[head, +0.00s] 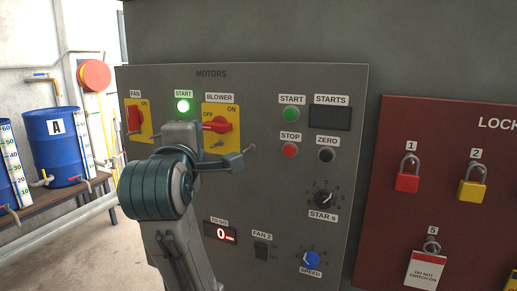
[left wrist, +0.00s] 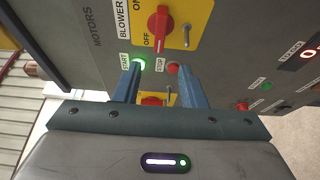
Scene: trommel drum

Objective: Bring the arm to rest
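My left arm (head: 160,185) rises from the bottom of the head view, in front of the left part of the grey motor panel (head: 340,90). Its wrist hides the panel below the lit green START button (head: 182,106). In the left wrist view my left gripper (left wrist: 159,67) has its two blue fingers apart with nothing held between them. The fingertips are close to the lit START button (left wrist: 139,64) and the red STOP button (left wrist: 173,68); I cannot tell whether they touch the panel. My right gripper is in neither view.
The red BLOWER switch (head: 218,125) lies level, beside OFF; the FAN switch (head: 135,119) stands upright. A red lockout board (head: 395,130) with padlocks is at right. Blue barrels (head: 55,145) stand on a bench at left. Open floor (head: 110,250) shows at lower left.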

